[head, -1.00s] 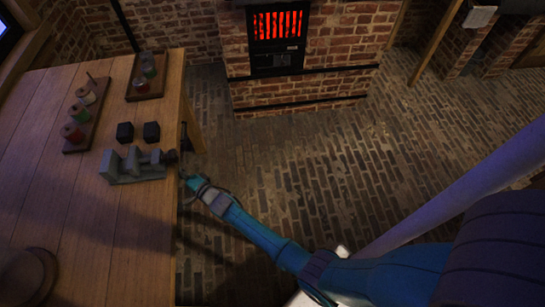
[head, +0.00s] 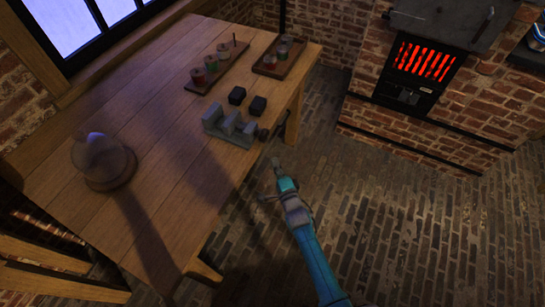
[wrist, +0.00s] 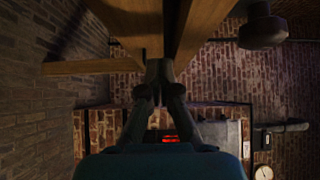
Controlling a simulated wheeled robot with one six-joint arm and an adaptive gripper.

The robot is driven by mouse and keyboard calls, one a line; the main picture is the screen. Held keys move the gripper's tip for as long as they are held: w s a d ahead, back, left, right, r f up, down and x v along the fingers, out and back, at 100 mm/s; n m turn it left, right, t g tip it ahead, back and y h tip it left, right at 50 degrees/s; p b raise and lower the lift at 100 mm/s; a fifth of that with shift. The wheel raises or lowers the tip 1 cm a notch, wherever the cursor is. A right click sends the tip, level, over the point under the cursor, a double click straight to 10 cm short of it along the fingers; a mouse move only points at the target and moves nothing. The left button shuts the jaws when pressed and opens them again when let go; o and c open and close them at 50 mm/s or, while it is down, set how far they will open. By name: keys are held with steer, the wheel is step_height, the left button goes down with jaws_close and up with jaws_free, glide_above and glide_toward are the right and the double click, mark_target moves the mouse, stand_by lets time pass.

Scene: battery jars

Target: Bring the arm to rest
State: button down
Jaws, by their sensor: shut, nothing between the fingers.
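My gripper (head: 276,163) is at the end of my blue arm, over the brick floor just off the right edge of the wooden table (head: 150,190). In the wrist view its two dark fingers (wrist: 159,72) meet at the tips with nothing between them. Behind them are ceiling beams, brick walls and the red glow of the stove. The gripper is apart from the grey stepped block (head: 229,126) near the table edge. A small dark round part (head: 262,134) sits at that block's right end.
Two wooden trays (head: 204,88) (head: 268,70) hold several jars and spools. A glass dome (head: 103,158) stands at the left. The brick stove (head: 419,70) glows at the back right. The floor between is clear.

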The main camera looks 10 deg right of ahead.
steer(key=shift+s+d, duration=0.2)
steer(key=shift+s, duration=1.05)
steer(key=shift+s+d, duration=0.2)
steer(key=shift+s, duration=1)
steer(key=s+d+r+n+g+h, duration=0.15)
steer(key=s+n, duration=0.25)
steer(key=s, duration=0.9)
steer(key=s+d+r+n, duration=0.1)
steer(key=s+d+n, duration=0.2)
steer(key=s, duration=1)
steer(key=s+d+r+n+g+h, duration=0.1)
steer(key=s+r+n, duration=0.8)
steer(key=s+r, duration=0.9)
steer(key=shift+s+d+r, duration=0.35)
steer(key=shift+d+r, duration=0.05)
steer(key=shift+d, duration=0.4)
steer(key=shift+g, duration=0.25)
